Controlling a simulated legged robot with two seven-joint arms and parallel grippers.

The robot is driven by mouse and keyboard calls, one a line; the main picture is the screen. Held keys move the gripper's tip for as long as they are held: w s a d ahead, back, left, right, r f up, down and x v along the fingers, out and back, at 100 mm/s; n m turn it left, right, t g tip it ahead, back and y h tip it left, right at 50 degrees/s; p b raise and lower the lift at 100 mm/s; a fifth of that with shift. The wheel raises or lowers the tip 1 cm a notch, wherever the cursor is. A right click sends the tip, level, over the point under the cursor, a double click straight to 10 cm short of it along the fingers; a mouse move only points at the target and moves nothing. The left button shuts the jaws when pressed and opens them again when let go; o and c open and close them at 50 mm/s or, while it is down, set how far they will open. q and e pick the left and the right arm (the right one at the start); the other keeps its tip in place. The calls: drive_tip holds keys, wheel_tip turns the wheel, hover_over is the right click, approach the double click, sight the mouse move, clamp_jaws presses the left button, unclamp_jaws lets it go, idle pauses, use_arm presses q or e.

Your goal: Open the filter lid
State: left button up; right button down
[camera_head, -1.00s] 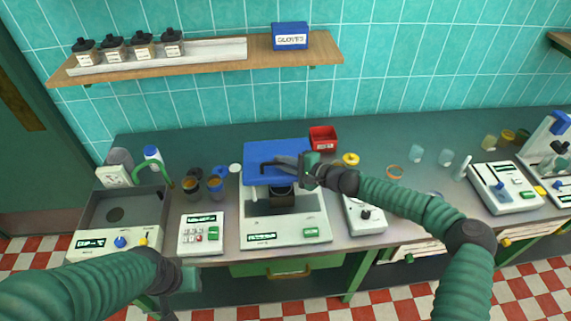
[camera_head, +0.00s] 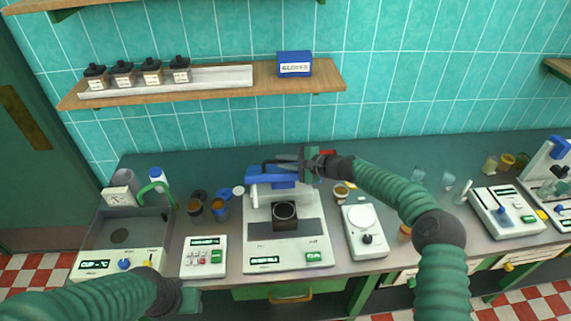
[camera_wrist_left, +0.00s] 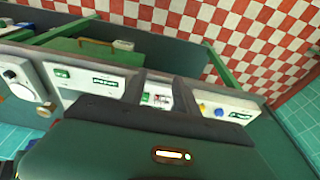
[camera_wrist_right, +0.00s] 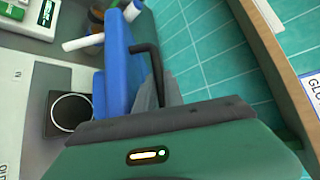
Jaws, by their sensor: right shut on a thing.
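The machine (camera_head: 262,256) with the filter stands in the middle of the counter. Its blue lid (camera_head: 259,177) is swung up and stands steeply at the back, showing a black round filter opening (camera_head: 285,212). The opening also shows in the right wrist view (camera_wrist_right: 70,112). My right gripper (camera_head: 300,162) is shut on the lid's black handle (camera_wrist_right: 152,62), behind the top of the machine. In the right wrist view the blue lid (camera_wrist_right: 116,70) is beside the fingers. My left gripper (camera_head: 184,301) hangs low in front of the counter, away from the machine; its fingers are not clear.
A keypad box (camera_head: 203,257) and a grey basin unit (camera_head: 120,240) stand left of the machine, with cups (camera_head: 219,209) behind. A small scale (camera_head: 365,232) stands close on the right. A wooden shelf (camera_head: 215,88) with jars and a gloves box runs above.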

use_arm(q)
drive_tip(key=shift+c, duration=1.1)
drive_tip(key=w+d+m, duration=0.1)
drive_tip(key=w+m, duration=0.1)
drive_tip(key=w+d+r+m, duration=0.1)
drive_tip(key=w+m, duration=0.2)
drive_tip(key=w+d+r+m, duration=0.1)
drive_tip(key=w+m, duration=0.1)
drive_tip(key=w, duration=0.1)
drive_tip(key=shift+w+r+t, duration=0.2)
drive_tip(key=shift+w+t, duration=0.05)
drive_tip(key=shift+t, duration=0.05)
clamp_jaws()
drive_tip(key=m+t, duration=0.4)
drive_tip(key=m, duration=2.5)
approach(276, 173)
drive_tip(key=w+f, duration=0.4)
drive_tip(key=w, duration=0.1)
drive_tip(key=shift+w+a+f, duration=0.1)
drive_tip(key=shift+w+f, duration=0.05)
drive_tip(key=shift+f, duration=0.05)
